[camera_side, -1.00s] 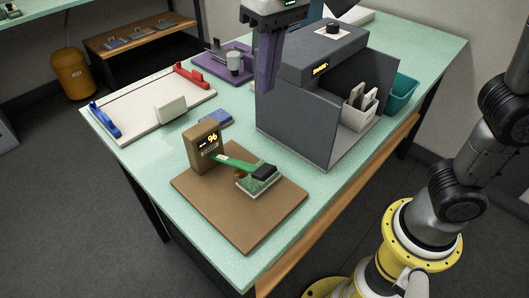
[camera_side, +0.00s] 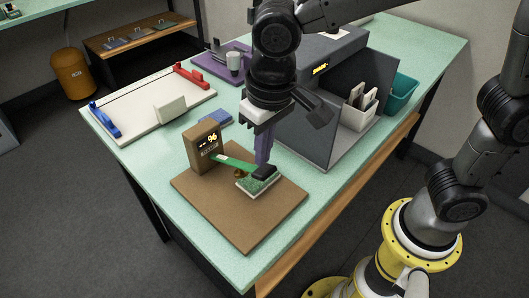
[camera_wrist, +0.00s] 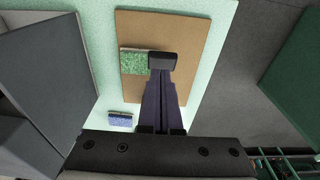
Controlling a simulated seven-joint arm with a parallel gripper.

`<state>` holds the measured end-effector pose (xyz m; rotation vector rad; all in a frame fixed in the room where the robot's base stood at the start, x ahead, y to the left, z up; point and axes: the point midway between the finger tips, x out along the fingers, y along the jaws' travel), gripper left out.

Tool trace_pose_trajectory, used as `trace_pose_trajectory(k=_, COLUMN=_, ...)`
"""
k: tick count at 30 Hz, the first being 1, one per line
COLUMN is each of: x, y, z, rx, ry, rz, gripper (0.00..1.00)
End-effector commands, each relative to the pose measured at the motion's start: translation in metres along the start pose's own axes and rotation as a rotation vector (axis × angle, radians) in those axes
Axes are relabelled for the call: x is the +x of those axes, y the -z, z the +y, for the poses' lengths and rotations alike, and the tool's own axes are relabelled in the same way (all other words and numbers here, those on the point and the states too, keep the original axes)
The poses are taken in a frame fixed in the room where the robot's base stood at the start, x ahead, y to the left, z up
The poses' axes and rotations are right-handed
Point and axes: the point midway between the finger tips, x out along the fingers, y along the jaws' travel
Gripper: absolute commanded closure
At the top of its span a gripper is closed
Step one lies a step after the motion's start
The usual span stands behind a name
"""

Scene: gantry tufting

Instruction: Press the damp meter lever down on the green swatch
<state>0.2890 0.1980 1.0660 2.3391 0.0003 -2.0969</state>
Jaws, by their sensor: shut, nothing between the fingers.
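The damp meter (camera_side: 204,145) is a brown box with a lit display reading 96, standing on a brown board (camera_side: 235,225). Its green lever (camera_side: 234,162) ends in a black pad (camera_side: 264,171) over the green swatch (camera_side: 258,186). In the wrist view the black pad (camera_wrist: 162,62) sits at the right edge of the green swatch (camera_wrist: 133,63). My gripper (camera_side: 262,162) is shut and empty, pointing down, with its purple fingertips at or just above the black pad. Contact cannot be told. The fingers (camera_wrist: 160,76) hide most of the lever in the wrist view.
A blue swatch (camera_side: 214,118) lies behind the meter. A grey machine (camera_side: 318,55) and its side panel stand close behind my gripper. A white bin (camera_side: 358,116) and a teal bin (camera_side: 402,92) are at the right. The board's front part is clear.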

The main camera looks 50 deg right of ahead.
Motion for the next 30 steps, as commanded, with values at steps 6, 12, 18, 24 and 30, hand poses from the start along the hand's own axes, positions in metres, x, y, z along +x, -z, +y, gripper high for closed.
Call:
trace_pose_trajectory(k=6, x=0.008, y=-0.005, z=0.0, rx=0.0, ry=0.0, rz=0.0, gripper=1.0)
trace_pose_trajectory(k=12, x=0.008, y=-0.005, z=0.0, rx=0.0, ry=0.0, rz=0.001, gripper=1.0)
trace_pose_trajectory(k=18, x=0.012, y=-0.008, z=0.001, rx=-0.001, ry=-0.006, rz=0.028, gripper=1.0)
trace_pose_trajectory(k=24, x=0.035, y=-0.026, z=0.001, rx=-0.007, ry=-0.004, rz=0.134, gripper=1.0)
trace_pose_trajectory(k=30, x=0.072, y=-0.043, z=0.001, rx=-0.001, ry=-0.003, rz=0.139, gripper=1.0)
